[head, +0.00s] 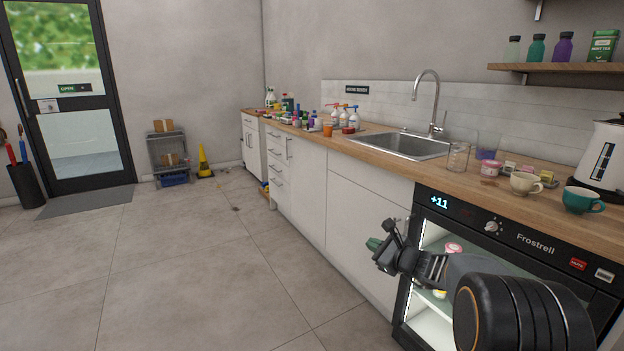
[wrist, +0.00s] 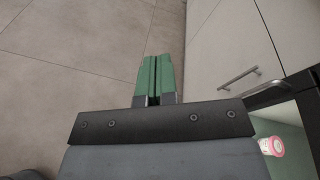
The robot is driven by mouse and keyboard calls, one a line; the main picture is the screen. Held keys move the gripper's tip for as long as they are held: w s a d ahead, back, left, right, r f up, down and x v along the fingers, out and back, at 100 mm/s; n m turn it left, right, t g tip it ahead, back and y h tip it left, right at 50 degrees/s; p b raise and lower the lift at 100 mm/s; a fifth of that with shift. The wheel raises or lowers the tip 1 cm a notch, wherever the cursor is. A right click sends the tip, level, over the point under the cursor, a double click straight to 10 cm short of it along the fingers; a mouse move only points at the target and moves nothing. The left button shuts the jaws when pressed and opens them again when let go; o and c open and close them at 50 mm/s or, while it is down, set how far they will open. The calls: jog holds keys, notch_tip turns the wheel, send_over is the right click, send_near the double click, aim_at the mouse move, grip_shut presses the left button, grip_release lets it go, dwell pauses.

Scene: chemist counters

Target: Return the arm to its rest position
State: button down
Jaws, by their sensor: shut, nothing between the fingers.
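My gripper (head: 376,244) shows in the head view at the lower right, in front of the white cabinet and the lit glass-front fridge (head: 538,239). Its two green fingers (wrist: 154,78) lie side by side in the wrist view, shut with nothing between them. My arm reaches in from the lower right and covers part of the fridge front. The gripper is in the air over the tiled floor, apart from the counter.
The wooden counter (head: 470,185) runs along the right wall with a sink (head: 400,146), cups, a kettle (head: 603,155) and several bottles. Inside the fridge stands a pink-lidded tub (wrist: 271,146).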

jog(key=s+a+r+n+g+p, duration=0.4)
jog(key=s+r+n+p, duration=0.2)
jog(key=s+r, duration=0.2)
jog(key=s+a+r+n+g+p, duration=0.3)
jog(key=s+a+r+n+p, duration=0.1)
jog(key=s+r+n+p, duration=0.35)
jog(key=s+d+r+n+g+h+p, duration=0.1)
jog(key=s+r+n+h+p, duration=0.3)
jog(key=s, duration=0.4)
jog(key=s+d+r+n+g+h+p, duration=0.1)
jog(key=s+d+r+n+h+p, duration=0.3)
jog(key=s+r+n+p, duration=0.2)
jog(key=s+p, duration=0.2)
jog(key=p, duration=0.1)
jog(key=shift+s+d, duration=0.15)
jog(key=shift+d, duration=0.2)
jog(key=shift+r, duration=0.1)
